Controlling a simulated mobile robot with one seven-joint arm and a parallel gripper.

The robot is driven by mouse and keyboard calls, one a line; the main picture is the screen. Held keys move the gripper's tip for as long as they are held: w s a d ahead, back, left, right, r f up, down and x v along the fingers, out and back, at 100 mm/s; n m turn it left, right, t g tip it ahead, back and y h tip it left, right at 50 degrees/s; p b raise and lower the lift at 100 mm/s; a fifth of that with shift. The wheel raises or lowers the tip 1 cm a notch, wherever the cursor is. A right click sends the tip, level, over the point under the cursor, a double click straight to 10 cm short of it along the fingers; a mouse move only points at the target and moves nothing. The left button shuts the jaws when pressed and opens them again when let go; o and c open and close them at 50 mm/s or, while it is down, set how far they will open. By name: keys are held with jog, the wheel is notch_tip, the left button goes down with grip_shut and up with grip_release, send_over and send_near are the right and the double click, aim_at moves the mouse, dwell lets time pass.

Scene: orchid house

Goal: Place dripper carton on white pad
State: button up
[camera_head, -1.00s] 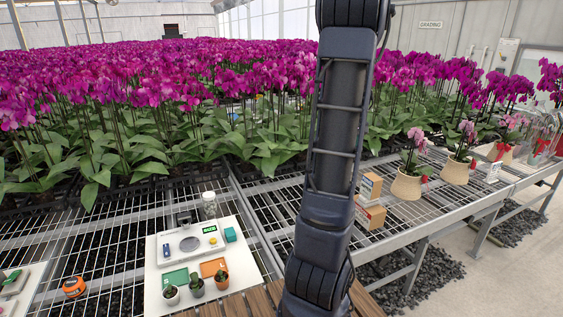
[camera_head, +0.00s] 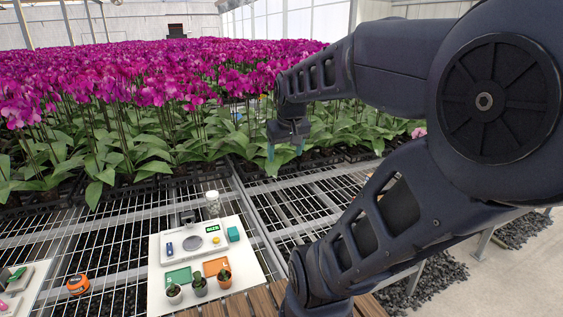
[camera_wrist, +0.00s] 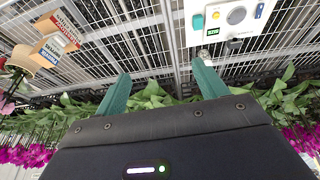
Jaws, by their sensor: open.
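Two small tan cartons with printed labels show in the wrist view, one with a red label (camera_wrist: 60,24) and one with a blue label (camera_wrist: 45,49). The print is too small to tell which is the dripper carton. My arm hides them in the head view. A white board (camera_head: 249,267), possibly the white pad, lies on the mesh bench with a scale and small pots on it. My gripper (camera_head: 285,150) is open and empty, its teal fingers pointing down above the bench near the orchids. The fingers also show in the wrist view (camera_wrist: 161,76), apart from the cartons.
The board bears a scale (camera_head: 196,243), a teal block (camera_head: 234,234), green and orange pads and several potted plants. A clear jar (camera_head: 213,203) stands behind it. An orange tape measure (camera_head: 78,284) lies left. Dense orchids (camera_head: 130,90) fill the back. Bare mesh lies right of the board.

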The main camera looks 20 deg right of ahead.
jog(key=shift+y, duration=0.3)
jog(key=s+a, duration=0.2)
jog(key=s, duration=0.1)
jog(key=s+a, duration=0.1)
jog(key=shift+s+a+f, duration=0.1)
jog(key=shift+s+f, duration=0.15)
jog(key=shift+f, duration=0.15)
